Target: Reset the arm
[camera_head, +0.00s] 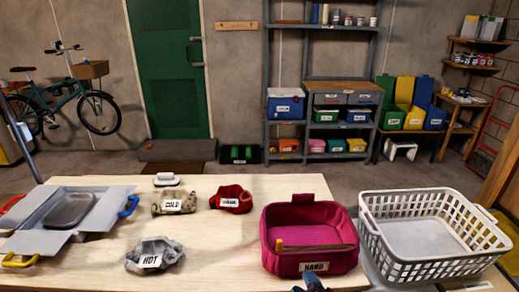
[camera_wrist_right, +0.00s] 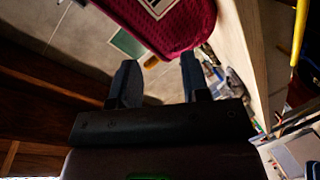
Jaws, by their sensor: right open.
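My right gripper (camera_head: 311,284) shows only as a small dark tip at the bottom edge of the head view, just below the magenta HAND basket (camera_head: 310,228). In the right wrist view my right gripper (camera_wrist_right: 160,77) has its two dark fingers apart with nothing between them. The magenta basket (camera_wrist_right: 185,25) is beyond the fingertips there, apart from them as far as I can tell. My left gripper is not in view.
The wooden table (camera_head: 225,270) holds a COLD pile (camera_head: 178,199), a HOT grey pile (camera_head: 152,255), a red bundle (camera_head: 231,201) and a grey open-flapped box (camera_head: 45,240). A white laundry basket (camera_head: 440,270) stands right of the magenta one. Table between piles is bare.

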